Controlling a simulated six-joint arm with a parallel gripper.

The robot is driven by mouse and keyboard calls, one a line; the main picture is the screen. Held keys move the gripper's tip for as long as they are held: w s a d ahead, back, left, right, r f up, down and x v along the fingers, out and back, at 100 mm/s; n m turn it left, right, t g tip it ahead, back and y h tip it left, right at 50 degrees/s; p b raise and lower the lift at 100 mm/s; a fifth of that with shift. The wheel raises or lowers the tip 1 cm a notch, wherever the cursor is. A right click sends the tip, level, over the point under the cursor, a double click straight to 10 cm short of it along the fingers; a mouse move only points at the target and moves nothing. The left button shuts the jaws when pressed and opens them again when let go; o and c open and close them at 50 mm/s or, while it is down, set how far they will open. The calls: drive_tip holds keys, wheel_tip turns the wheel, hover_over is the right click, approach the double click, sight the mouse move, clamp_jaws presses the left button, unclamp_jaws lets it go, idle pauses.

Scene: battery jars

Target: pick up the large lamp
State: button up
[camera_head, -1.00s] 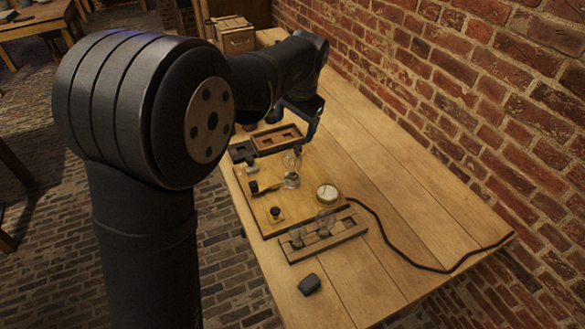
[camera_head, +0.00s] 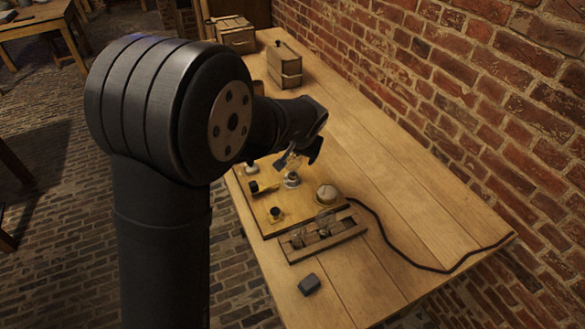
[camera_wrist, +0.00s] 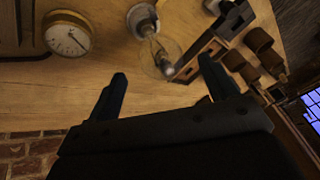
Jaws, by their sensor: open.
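The large lamp, a clear glass bulb in a pale round socket, stands on the wooden board in the head view, with its socket (camera_head: 292,181) showing just below my gripper (camera_head: 298,158). Its glass is mostly hidden there. In the wrist view the glass bulb (camera_wrist: 153,57) lies ahead of and between the two fingertips of my gripper (camera_wrist: 162,67). The fingers are spread wide and hold nothing. I cannot tell whether either finger touches the glass.
A round dial gauge (camera_head: 328,194) sits right of the lamp; its face shows in the wrist view (camera_wrist: 68,37). A wooden rack (camera_head: 325,241) with smaller bulbs lies in front. A dark block (camera_head: 309,284) is nearer. A wooden box (camera_head: 284,68) stands behind; the right tabletop is mostly clear.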

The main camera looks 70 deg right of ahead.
drive_tip(key=shift+d+x, duration=0.15)
drive_tip(key=shift+x, duration=1.75)
drive_tip(key=shift+d+x, duration=0.1)
drive_tip(key=shift+x, duration=1.8)
drive_tip(key=shift+r, duration=0.15)
drive_tip(key=c, duration=1.2)
drive_tip(key=shift+o, duration=0.2)
